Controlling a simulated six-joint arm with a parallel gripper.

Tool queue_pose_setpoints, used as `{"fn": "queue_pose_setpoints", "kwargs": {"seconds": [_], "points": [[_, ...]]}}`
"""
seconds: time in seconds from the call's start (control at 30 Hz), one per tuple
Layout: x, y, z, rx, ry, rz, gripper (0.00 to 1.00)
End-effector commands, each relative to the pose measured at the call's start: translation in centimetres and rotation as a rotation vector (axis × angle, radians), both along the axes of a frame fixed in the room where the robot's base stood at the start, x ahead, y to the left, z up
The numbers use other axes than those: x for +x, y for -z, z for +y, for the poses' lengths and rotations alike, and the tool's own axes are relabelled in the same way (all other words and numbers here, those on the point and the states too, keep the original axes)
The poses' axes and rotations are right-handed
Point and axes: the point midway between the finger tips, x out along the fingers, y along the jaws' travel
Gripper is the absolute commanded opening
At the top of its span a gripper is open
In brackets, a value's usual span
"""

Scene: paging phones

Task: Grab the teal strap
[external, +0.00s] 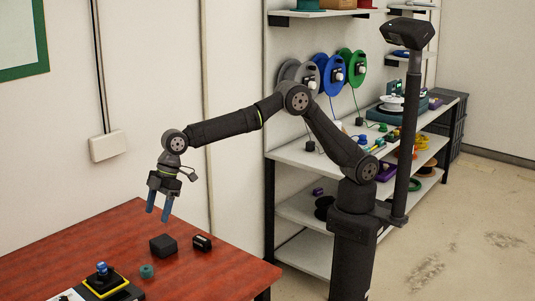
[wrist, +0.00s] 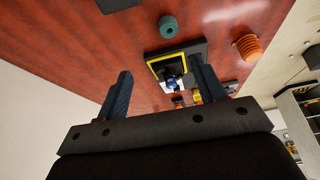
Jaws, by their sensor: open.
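The teal strap (external: 147,271) looks like a small rolled ring and lies on the red-brown table. In the wrist view the teal strap (wrist: 168,27) shows near the top, beyond my fingertips, with a dark hole in its middle. My gripper (external: 158,214) points down above the back part of the table, its two blue fingers apart with nothing between them. It is well above the strap and apart from it. In the wrist view my gripper (wrist: 165,75) also shows open, a finger at each side.
A black block (external: 163,246) and a small black device (external: 201,242) lie near the strap. A black-and-yellow base (external: 105,286) with a blue top stands in front of it. The wrist view shows an orange coil (wrist: 248,47). A shelf (external: 300,152) with spools stands right of the table.

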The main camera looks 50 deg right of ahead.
Motion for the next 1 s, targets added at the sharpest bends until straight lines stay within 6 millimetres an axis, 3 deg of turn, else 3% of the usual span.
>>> {"fn": "queue_pose_setpoints", "kwargs": {"seconds": [0.03,0.17,0.63,1.0], "points": [[-1.1,0.0,0.6,0.002,-0.024,0.0,0.64],[-2.0,0.7,1.3,0.001,-0.049,0.001,0.64],[-1.9,9.2,5.1,0.002,-0.045,0.001,0.64],[-1.7,12.0,6.2,0.002,-0.044,0.001,0.64]]}}
